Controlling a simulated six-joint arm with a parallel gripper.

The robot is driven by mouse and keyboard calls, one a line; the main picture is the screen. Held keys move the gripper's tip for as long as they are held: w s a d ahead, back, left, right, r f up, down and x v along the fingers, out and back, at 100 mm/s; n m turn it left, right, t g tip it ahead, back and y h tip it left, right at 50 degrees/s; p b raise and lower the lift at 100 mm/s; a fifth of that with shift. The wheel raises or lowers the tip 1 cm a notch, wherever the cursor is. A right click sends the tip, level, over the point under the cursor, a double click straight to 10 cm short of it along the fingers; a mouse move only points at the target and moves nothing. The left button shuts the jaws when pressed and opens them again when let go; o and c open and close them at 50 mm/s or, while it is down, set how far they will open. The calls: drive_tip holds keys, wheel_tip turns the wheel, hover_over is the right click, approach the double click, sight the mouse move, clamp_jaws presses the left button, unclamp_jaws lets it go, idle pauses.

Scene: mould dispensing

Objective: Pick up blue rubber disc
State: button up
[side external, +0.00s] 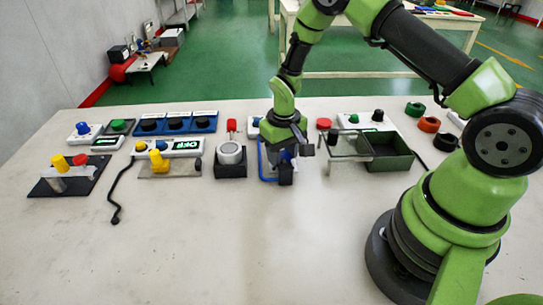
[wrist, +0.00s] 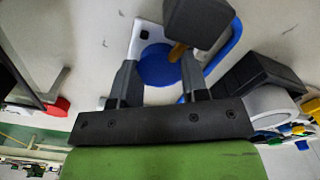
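The blue rubber disc (wrist: 158,72) shows in the wrist view, by a small white plate (wrist: 139,40) with a dark square mark. My gripper (wrist: 158,60) is open, with one finger on each side of the disc in that view. I cannot tell whether either finger touches it.
A blue bent tube (side external: 262,160) and a dark block (side external: 286,176) stand close to my gripper. A dark green tray (side external: 388,155) is to the right, and a round grey-white part on a black base (side external: 230,168) to the left. The front table is clear.

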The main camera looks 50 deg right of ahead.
sight(283, 156)
drive_tip(key=shift+r, duration=3.5)
